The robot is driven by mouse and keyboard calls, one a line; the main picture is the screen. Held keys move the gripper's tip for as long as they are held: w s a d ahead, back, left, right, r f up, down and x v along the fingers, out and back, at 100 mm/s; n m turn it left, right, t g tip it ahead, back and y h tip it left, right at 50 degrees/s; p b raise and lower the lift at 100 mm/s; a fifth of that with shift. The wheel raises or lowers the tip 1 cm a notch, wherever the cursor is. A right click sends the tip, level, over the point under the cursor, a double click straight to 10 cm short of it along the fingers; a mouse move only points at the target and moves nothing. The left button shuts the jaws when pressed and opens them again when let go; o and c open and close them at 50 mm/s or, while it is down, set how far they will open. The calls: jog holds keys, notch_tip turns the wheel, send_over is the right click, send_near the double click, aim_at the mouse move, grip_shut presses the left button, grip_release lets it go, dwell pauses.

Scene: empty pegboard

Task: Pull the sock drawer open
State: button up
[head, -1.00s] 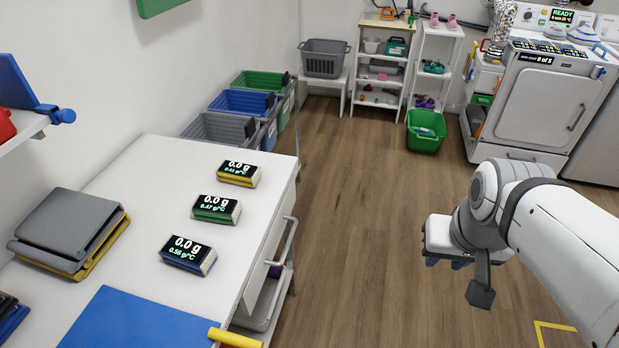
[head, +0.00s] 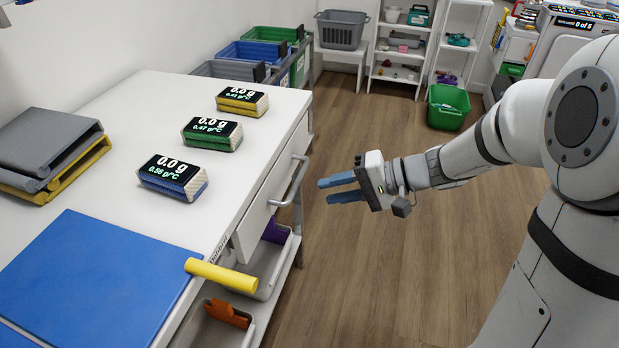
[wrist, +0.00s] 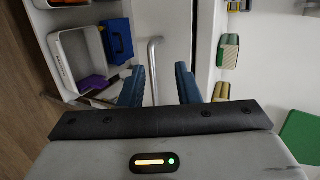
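The drawer (head: 266,205) is a white front in the side of the white table, and it looks closed. Its grey bar handle (head: 291,183) sticks out toward the floor side. In the wrist view the handle (wrist: 153,70) appears between my two open fingers (wrist: 160,86), with the drawer front (wrist: 174,35) beyond. No contact shows.
Bins (head: 272,268) with purple and orange items sit below the drawer. The wood floor (head: 370,280) is clear.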

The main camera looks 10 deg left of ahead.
aim_at(296, 182)
jog(key=w+a+f+y+b, duration=0.1)
jog(key=w+a+f, duration=0.1)
jog(key=a, duration=0.1)
jog(key=w+a+f+t+b, duration=0.1)
jog(key=w+a+f, duration=0.1)
jog(key=a, duration=0.1)
jog(key=w+a+f+m+t+y+b, duration=0.1)
jog(key=w+a+f, duration=0.1)
jog(key=a, duration=0.2)
jog(key=shift+w+f+y, duration=0.1)
jog(key=shift+f+y, duration=0.2)
jog(key=shift+c, duration=0.4)
grip_shut()
